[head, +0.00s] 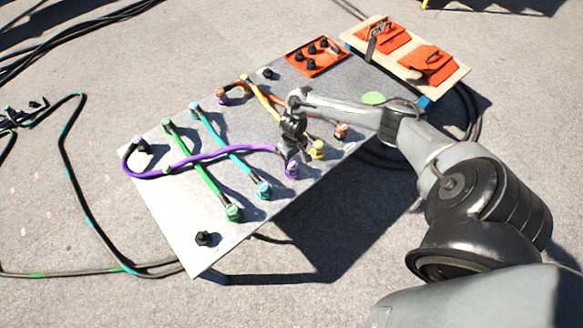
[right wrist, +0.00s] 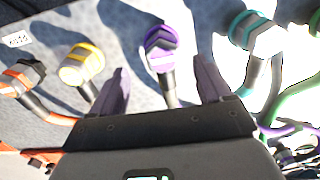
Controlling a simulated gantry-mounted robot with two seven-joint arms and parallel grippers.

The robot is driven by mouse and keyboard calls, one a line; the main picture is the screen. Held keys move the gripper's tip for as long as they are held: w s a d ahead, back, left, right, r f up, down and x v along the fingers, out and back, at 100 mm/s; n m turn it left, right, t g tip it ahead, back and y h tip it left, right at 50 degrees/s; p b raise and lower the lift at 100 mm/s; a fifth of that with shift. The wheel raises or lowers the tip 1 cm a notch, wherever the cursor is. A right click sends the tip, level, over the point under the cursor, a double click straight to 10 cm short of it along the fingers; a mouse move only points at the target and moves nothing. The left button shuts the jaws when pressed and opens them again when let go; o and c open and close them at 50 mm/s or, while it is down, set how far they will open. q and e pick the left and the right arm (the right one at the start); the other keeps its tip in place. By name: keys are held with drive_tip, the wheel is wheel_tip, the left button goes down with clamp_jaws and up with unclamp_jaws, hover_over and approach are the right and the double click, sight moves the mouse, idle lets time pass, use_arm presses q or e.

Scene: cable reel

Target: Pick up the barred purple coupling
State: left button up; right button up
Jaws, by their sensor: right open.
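A purple coupling (head: 291,169) stands at the near right edge of the grey tabletop, on one end of a purple cable. In the right wrist view the coupling (right wrist: 160,48) shows lighter bands and lies between the fingers, just beyond their tips; I see no contact. My right gripper (head: 287,152) is over the table beside this coupling. Its two fingers (right wrist: 163,68) are apart and empty. The purple cable (head: 200,157) crosses the green and teal cables to its other end (head: 140,146) at the table's left. My left gripper is not in view.
A yellow coupling (right wrist: 82,64) and an orange one (right wrist: 22,76) stand to the left in the wrist view, a teal one (right wrist: 256,34) to the right. A red tray (head: 316,56) and a wooden board (head: 405,55) lie at the back.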

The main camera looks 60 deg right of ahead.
sight(291, 163)
drive_tip(key=shift+w+f+b, duration=0.1)
drive_tip(key=shift+f+b, duration=0.3)
drive_tip(key=shift+f, duration=0.45)
wheel_tip(291, 163, down, 4)
drive_tip(key=b, duration=0.3)
drive_tip(key=shift+w+f, duration=0.1)
drive_tip(key=shift+w, duration=0.05)
drive_tip(key=shift+c, duration=0.3)
drive_tip(key=c, duration=1.1)
